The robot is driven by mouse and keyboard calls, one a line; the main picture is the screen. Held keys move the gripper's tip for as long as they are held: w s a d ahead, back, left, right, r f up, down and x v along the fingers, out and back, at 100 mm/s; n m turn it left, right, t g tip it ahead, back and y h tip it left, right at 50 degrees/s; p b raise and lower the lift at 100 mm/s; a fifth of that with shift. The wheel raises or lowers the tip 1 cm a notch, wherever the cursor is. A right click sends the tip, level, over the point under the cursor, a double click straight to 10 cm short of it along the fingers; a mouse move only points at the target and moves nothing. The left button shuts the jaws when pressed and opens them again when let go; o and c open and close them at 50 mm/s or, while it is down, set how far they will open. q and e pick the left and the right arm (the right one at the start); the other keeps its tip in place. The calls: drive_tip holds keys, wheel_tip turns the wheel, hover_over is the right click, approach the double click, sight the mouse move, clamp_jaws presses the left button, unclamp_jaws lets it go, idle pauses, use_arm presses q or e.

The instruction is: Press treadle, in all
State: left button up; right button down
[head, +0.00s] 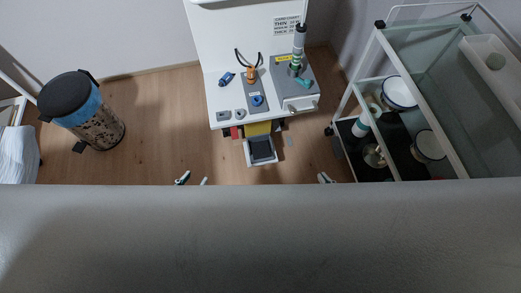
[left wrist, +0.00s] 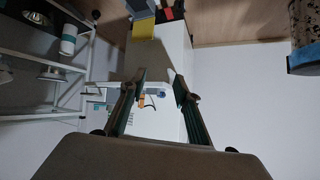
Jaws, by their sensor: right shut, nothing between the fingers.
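The likely treadle, a dark pad in a pale frame (head: 262,150), sits low at the front of the white workbench (head: 225,95), below a yellow panel (head: 258,128). My left gripper (head: 191,181) is open and empty, left of the pad and apart from it. In the left wrist view its two fingers (left wrist: 160,80) are spread, with the yellow panel (left wrist: 143,29) beyond them. My right gripper (head: 326,178) is shut and empty, right of the pad and apart from it. A grey surface hides most of both arms.
The broad grey surface (head: 260,240) fills the near part of the head view. A glass-topped trolley (head: 430,60) with pots stands at right. A blue and brown bin (head: 95,120) stands at left. Wooden floor (head: 165,110) is clear between bin and workbench.

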idle(0.9)
use_arm(q)
clamp_jaws()
idle(1.1)
